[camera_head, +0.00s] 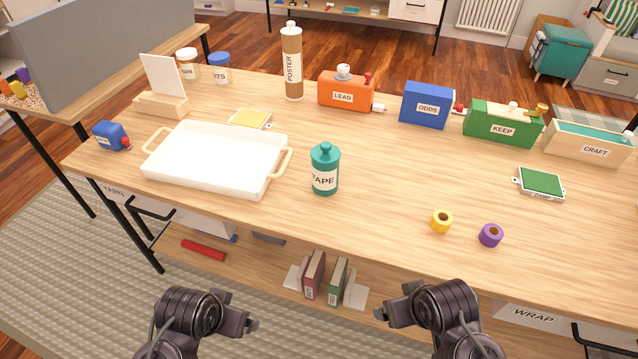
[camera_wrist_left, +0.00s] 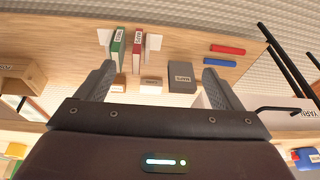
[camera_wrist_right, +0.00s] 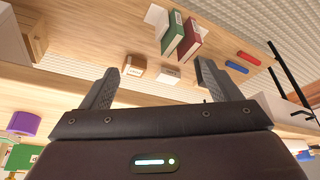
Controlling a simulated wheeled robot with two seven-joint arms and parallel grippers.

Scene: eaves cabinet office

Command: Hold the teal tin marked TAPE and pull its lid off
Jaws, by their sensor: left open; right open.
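The teal tin marked TAPE (camera_head: 325,178) stands upright on the table, right of the white tray. Its teal lid with a round knob (camera_head: 325,152) sits on top. My left gripper (camera_head: 252,318) is in front of the table's near edge, below and left of the tin, apart from it. It is open and empty; its two fingers show in the left wrist view (camera_wrist_left: 160,80). My right gripper (camera_head: 392,307) is also in front of the table, below and right of the tin. It is open and empty in the right wrist view (camera_wrist_right: 158,82).
The white tray (camera_head: 215,182) lies left of the tin. A yellow tape roll (camera_head: 442,221) and a purple one (camera_head: 490,235) lie to its right. Orange LEAD (camera_head: 345,92), blue ODDS (camera_head: 427,105) and green KEEP (camera_head: 500,125) boxes stand behind. Books (camera_head: 315,274) stand on the shelf below.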

